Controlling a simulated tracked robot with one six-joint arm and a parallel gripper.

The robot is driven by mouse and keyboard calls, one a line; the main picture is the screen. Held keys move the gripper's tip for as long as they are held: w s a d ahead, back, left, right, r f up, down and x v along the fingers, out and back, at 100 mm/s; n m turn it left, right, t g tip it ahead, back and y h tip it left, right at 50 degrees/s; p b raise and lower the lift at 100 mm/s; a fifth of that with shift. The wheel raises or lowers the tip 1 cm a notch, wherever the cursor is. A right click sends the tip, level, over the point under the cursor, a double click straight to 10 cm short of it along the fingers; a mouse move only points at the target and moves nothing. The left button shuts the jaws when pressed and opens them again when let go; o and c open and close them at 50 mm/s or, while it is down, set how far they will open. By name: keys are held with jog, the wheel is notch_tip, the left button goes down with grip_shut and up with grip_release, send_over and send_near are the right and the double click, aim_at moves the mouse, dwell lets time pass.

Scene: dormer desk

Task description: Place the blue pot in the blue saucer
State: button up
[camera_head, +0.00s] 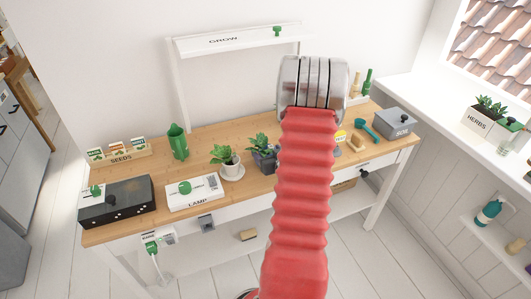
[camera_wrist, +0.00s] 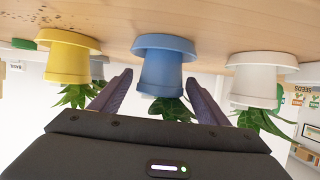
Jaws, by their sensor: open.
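In the upside-down wrist view, the blue pot (camera_wrist: 158,72) with a green plant appears to stand in the wide blue saucer (camera_wrist: 165,42) on the wooden desk. My gripper (camera_wrist: 160,76) is open, with one dark finger on each side of the pot. I see gaps between the fingers and the pot. In the head view the blue pot (camera_head: 262,160) stands just left of my red arm, partly hidden by it. My gripper is hidden there behind the arm.
A white pot (camera_head: 226,166) in a white saucer stands left of the blue one. A yellow pot (camera_wrist: 67,62) is on the other side. The lamp box (camera_head: 194,193), green can (camera_head: 178,142) and seeds rack (camera_head: 120,154) fill the desk's left. A grow shelf (camera_head: 238,40) rises behind.

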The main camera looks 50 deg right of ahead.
jog(key=v, duration=1)
jog(key=shift+s+a+r, duration=0.15)
jog(key=shift+s, duration=0.15)
dwell(0.4)
jog(key=w+a+r+n+g+y, duration=0.15)
jog(key=w+a+r, duration=0.25)
jog(key=a+r, duration=0.45)
jog(key=w+a+r+n+g+y, duration=0.15)
jog(key=w+a+r, duration=0.35)
jog(key=a, duration=0.7)
jog(key=s+a+r+n+g+y, duration=0.1)
jog(key=s+a, duration=0.3)
jog(key=a, duration=0.4)
jog(key=s+a+r+n+g+y, duration=0.1)
jog(key=s+a+r, duration=0.2)
jog(key=s+a, duration=0.2)
jog(key=s+a+r+n+g+y, duration=0.1)
jog(key=s+a, duration=0.3)
jog(key=a, duration=0.7)
jog(key=shift+s+r+y, duration=0.4)
jog(key=shift+r+y, duration=0.1)
jog(key=shift+r, duration=0.35)
